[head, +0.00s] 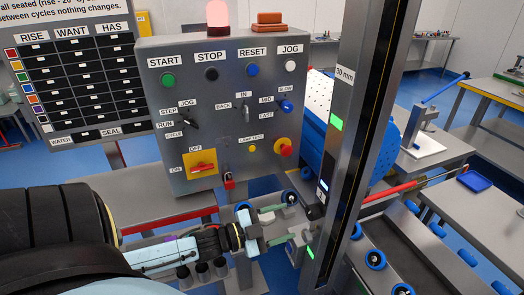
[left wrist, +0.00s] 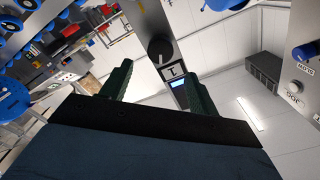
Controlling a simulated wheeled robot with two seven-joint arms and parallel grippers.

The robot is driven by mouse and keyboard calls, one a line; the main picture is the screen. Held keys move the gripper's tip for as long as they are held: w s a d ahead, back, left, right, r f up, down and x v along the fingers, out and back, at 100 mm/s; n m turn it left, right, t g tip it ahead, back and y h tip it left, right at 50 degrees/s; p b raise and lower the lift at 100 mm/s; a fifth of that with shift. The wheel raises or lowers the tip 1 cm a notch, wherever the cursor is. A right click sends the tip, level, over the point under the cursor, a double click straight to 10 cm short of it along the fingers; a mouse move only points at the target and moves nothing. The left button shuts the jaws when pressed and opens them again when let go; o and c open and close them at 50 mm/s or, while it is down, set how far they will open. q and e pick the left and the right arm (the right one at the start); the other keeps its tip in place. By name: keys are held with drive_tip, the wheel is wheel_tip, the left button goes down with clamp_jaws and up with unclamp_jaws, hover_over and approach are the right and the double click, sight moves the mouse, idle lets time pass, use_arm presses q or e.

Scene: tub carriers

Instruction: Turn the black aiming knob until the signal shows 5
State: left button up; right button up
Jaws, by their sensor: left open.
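The black aiming knob (head: 312,207) sits low on the grey upright post; it also shows in the left wrist view (left wrist: 160,48), just beyond my fingertips. Beside it is a white plate (left wrist: 172,71) with a mark that looks like a 1, and a small lit bluish display (left wrist: 178,83) too small to read. The plate also shows in the head view (head: 323,186). My left gripper (head: 284,222) is open, with its green fingers pointing at the post. In the left wrist view its fingers (left wrist: 160,82) are apart and empty, short of the knob. My right gripper is not in view.
A grey control panel (head: 222,75) with buttons, switches and a red lamp (head: 217,13) stands behind my left arm. A blue drum (head: 322,110) is behind the post. Rails with blue rollers (head: 375,259) lie to the right. A rise/want/has board (head: 72,80) stands left.

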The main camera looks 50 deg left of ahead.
use_arm(q)
drive_tip(key=shift+v, duration=2.7)
